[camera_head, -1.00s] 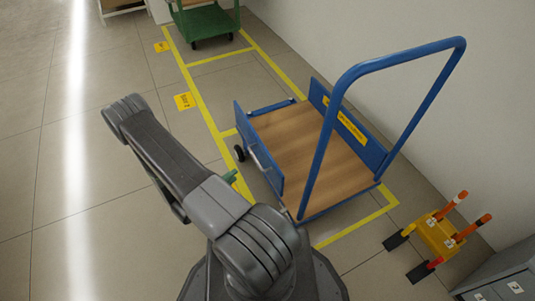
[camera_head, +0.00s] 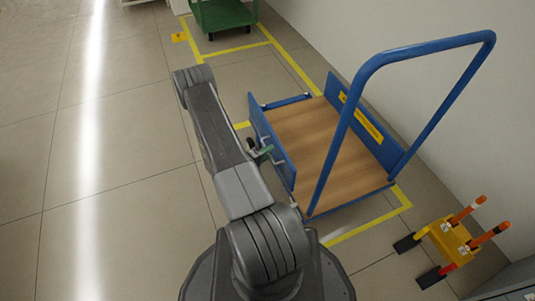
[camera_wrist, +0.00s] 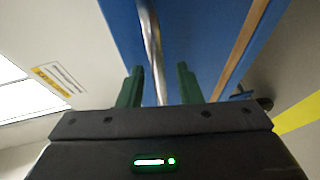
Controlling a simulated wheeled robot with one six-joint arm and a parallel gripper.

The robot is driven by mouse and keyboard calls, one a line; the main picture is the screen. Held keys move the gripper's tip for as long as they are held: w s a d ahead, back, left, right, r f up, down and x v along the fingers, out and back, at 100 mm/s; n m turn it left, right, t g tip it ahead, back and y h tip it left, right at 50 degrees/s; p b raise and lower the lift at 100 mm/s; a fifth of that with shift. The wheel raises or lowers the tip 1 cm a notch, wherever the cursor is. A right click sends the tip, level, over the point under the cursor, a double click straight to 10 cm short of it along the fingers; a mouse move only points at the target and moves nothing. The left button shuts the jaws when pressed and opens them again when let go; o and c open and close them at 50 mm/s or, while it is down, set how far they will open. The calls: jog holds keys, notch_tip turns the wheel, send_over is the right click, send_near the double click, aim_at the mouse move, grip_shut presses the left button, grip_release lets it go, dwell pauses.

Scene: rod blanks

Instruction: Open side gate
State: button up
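The blue side gate (camera_head: 280,157) stands upright along the left side of the trolley with the wooden deck (camera_head: 318,140). It also fills the middle of the wrist view (camera_wrist: 195,30). A silver bar handle (camera_wrist: 152,40) is on the gate's outer face. My gripper (camera_head: 264,152) is at the gate's outer face, beside the handle. In the wrist view its two green fingers (camera_wrist: 160,72) are apart, and the handle runs between them in the picture. I cannot tell whether they touch it.
The trolley's blue push handle (camera_head: 365,80) rises at the right. A yellow stand with orange-tipped posts (camera_head: 452,238) is at lower right, near the wall. A green cart (camera_head: 224,15) stands at the back. The floor left of the trolley is clear.

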jog(key=shift+w+d, duration=0.15)
grip_shut()
